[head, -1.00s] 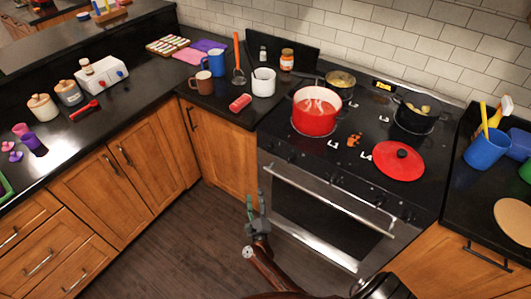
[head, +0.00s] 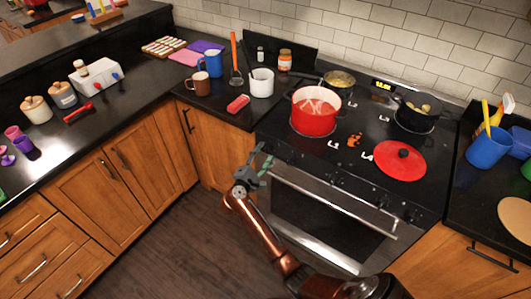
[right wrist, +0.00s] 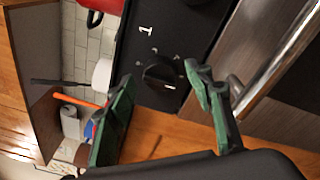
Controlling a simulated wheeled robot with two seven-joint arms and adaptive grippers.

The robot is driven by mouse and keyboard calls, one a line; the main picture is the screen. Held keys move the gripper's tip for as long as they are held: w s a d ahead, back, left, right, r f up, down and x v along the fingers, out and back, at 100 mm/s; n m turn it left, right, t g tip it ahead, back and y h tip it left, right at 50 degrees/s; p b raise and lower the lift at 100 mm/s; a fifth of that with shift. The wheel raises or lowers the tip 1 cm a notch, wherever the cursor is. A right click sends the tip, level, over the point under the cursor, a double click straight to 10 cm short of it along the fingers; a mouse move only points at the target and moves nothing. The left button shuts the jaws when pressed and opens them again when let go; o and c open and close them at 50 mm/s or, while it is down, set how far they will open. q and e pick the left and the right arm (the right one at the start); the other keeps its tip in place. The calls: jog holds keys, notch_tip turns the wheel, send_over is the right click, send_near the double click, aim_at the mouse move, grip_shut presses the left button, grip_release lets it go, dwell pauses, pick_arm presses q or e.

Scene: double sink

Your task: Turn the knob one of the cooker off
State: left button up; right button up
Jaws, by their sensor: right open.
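The cooker (head: 330,205) has a black top and a front panel with a row of dark knobs. Knob one (right wrist: 160,74) is a round black knob beside a white "1" in the right wrist view. Its pointer is hard to read. My right gripper (head: 264,162) is at the left end of the cooker's front panel, just above the oven handle's left end. In the right wrist view the open green fingers (right wrist: 159,75) stand on either side of the knob, apart from it. In the head view the gripper largely hides this knob. My left gripper is not in view.
A red pot (head: 314,113) stands on the front left burner, with a red lid (head: 400,162) to its right. The metal oven handle (head: 330,197) juts out near my right gripper. The floor (head: 190,250) before the cooker is clear.

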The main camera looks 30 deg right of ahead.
jog(key=shift+w+d, duration=0.25)
jog(key=shift+d, duration=0.25)
jog(key=c, duration=1.2)
